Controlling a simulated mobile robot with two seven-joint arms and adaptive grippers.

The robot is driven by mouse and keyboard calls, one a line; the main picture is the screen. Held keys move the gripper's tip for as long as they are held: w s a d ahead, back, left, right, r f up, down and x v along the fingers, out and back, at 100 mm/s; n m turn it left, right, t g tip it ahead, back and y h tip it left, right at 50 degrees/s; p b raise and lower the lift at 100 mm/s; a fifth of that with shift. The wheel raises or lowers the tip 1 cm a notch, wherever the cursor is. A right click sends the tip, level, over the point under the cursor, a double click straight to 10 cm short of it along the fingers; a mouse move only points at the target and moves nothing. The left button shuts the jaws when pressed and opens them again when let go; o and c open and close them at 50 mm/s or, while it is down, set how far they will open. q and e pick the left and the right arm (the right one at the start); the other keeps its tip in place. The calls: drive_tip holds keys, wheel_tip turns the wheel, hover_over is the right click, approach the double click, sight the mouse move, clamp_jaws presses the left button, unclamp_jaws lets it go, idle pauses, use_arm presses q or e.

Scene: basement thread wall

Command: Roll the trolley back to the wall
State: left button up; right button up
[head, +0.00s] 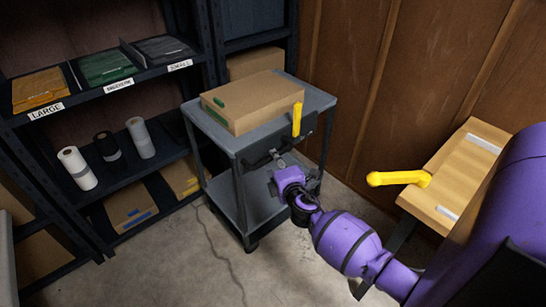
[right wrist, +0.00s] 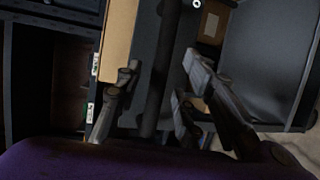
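The grey two-shelf trolley (head: 240,185) stands on the concrete floor, between the shelving and the wooden panel wall (head: 350,70). A cardboard box (head: 250,102) lies on its top shelf. A yellow upright lever (head: 297,118) is on its near right side. My right gripper (head: 277,160) is at the trolley's near side, by its dark handle bar. In the right wrist view the handle bar (right wrist: 158,85) runs between the two fingers of my right gripper (right wrist: 160,85). The fingers are apart, with gaps on both sides of the bar. My left gripper is not in view.
Dark shelving (head: 105,90) with labelled packets, rolls and boxes stands close on the trolley's left. A wooden block (head: 460,170) with a yellow handle (head: 398,178) is at the right. Bare floor (head: 185,260) lies in front of the trolley.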

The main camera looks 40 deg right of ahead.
drive_tip(key=shift+x, duration=1.8)
clamp_jaws()
drive_tip(key=shift+d, duration=0.1)
